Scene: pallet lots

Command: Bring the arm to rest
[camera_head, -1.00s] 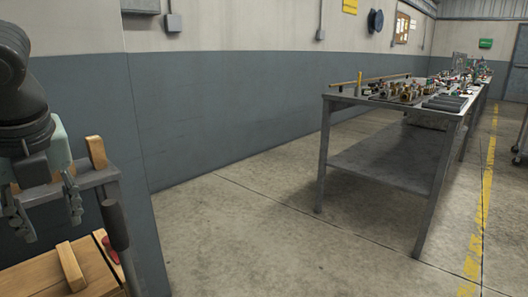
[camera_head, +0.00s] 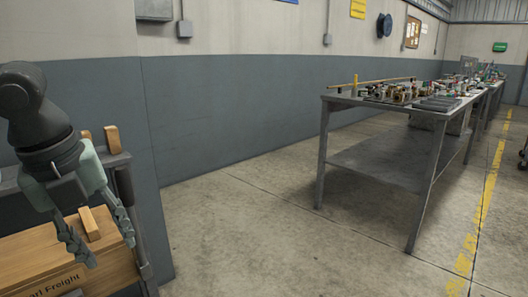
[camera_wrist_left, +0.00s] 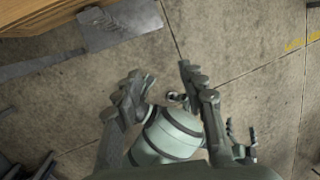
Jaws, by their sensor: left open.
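My left arm (camera_head: 35,115) comes in from the left in the head view and bends downward. My left gripper (camera_head: 110,252) hangs at its end with the two fingers apart and nothing between them. In the head view its fingers overlap a wooden crate (camera_head: 60,277) marked "Freight"; I cannot tell the gap. In the left wrist view the open gripper (camera_wrist_left: 160,82) points at the concrete floor, and a pale green rounded part shows between and below the fingers. My right gripper does not show in the head view.
A dark rack frame with wooden blocks (camera_head: 112,139) stands by the crate. A long metal workbench (camera_head: 380,163) with small parts on top stands at the right, apart from the arm. The floor (camera_head: 265,235) between is clear. A grey wall runs behind.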

